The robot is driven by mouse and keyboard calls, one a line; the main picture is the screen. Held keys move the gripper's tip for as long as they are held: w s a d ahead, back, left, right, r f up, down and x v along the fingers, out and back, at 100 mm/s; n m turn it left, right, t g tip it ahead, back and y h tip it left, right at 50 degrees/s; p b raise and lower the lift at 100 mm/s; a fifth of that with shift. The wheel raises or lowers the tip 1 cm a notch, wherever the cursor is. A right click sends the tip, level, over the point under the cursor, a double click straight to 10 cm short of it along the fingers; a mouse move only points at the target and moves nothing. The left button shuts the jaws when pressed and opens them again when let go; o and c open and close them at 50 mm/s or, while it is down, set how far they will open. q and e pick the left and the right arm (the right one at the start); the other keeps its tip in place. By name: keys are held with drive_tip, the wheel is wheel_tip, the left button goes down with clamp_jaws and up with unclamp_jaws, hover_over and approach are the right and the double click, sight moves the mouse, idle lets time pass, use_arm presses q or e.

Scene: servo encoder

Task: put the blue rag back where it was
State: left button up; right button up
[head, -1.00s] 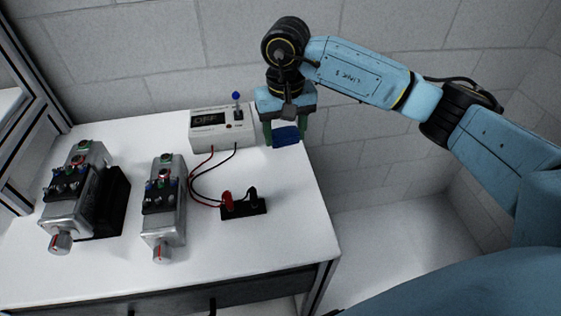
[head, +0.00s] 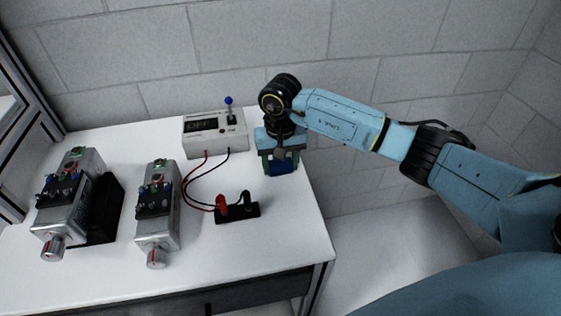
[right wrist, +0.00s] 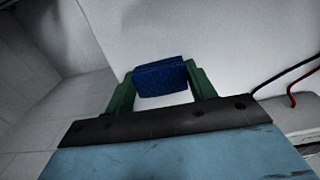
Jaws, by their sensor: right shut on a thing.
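The blue rag (head: 282,167) is a small dark blue folded cloth near the right edge of the white table. In the right wrist view the rag (right wrist: 160,76) spans the gap between the green fingers. My right gripper (head: 281,168) is shut on it, pointing down, just right of the grey meter box. The same gripper shows in the right wrist view (right wrist: 161,80). I cannot tell whether the rag touches the tabletop. My left gripper is in neither view.
The meter box (head: 203,143) has a blue-knobbed lever and red and black leads running to a black terminal block (head: 238,212). Two grey servo units (head: 158,212) (head: 66,207) stand at the left. The white table (head: 285,225) is bare at front right.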

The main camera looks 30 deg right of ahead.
sight(280, 165)
drive_tip(key=shift+f, duration=0.2)
drive_tip(key=o, duration=1.1)
drive_tip(key=shift+r, duration=0.15)
wheel_tip(280, 165, up, 12)
